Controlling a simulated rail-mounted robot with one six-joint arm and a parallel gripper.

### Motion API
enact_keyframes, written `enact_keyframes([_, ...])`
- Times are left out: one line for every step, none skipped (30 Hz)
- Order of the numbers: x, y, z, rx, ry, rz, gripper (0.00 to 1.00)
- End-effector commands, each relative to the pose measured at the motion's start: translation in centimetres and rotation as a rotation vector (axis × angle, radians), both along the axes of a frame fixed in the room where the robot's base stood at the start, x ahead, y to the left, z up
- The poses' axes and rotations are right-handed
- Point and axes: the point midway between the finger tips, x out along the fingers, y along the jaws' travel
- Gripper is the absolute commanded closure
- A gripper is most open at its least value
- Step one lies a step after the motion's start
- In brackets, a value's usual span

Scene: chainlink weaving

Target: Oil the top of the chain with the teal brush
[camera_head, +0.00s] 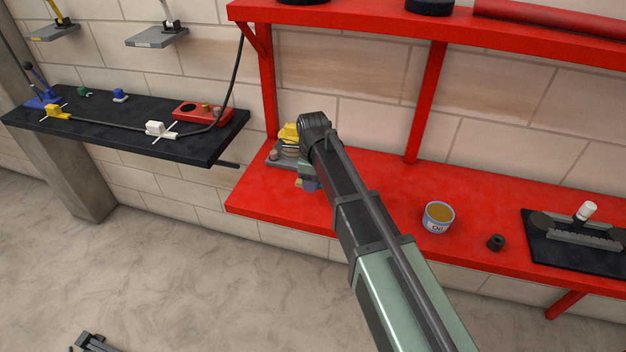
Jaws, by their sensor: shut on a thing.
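My arm reaches from the bottom right up to the left end of the red bench, and its dark wrist covers most of my gripper (309,184). My gripper is shut on the teal brush, which is largely hidden; only small greenish and purplish-grey parts show below the wrist. Beside it, a grey plate (279,160) on the bench carries a yellow block (289,133) and stacked round parts. An open oil can (438,218) stands to the right of my arm. A long grey toothed piece (575,233), perhaps the chain, lies at the far right. Contact of the brush cannot be seen.
The red bench (390,190) is clear between my arm and the oil can. A small black cylinder (496,243) stands right of the can. A black mat (540,252) lies under the toothed piece. A red upright (425,100) and upper shelf (350,18) stand behind my arm.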

Motion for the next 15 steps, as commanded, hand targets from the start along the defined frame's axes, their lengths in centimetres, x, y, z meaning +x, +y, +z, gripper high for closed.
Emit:
enact_keyframes([0.0,0.0,4.0,0.000,0.000,0.000,0.78])
enact_keyframes([0.0,0.0,5.2,0.000,0.000,0.000,0.78])
enact_keyframes([0.0,0.0,6.7,0.000,0.000,0.000,0.78])
enact_keyframes([0.0,0.0,7.8,0.000,0.000,0.000,0.78])
enact_keyframes([0.0,0.0,8.8,0.000,0.000,0.000,0.78])
enact_keyframes([0.0,0.0,10.0,0.000,0.000,0.000,0.78])
enact_keyframes([0.0,0.0,10.8,0.000,0.000,0.000,0.78])
enact_keyframes([0.0,0.0,11.4,0.000,0.000,0.000,0.78])
enact_keyframes([0.0,0.0,12.2,0.000,0.000,0.000,0.78])
enact_keyframes([0.0,0.0,12.6,0.000,0.000,0.000,0.78])
enact_keyframes([0.0,0.0,12.9,0.000,0.000,0.000,0.78])
enact_keyframes([0.0,0.0,13.2,0.000,0.000,0.000,0.78])
enact_keyframes([0.0,0.0,13.4,0.000,0.000,0.000,0.78])
enact_keyframes([0.0,0.0,13.4,0.000,0.000,0.000,0.78])
enact_keyframes([0.0,0.0,13.4,0.000,0.000,0.000,0.78])
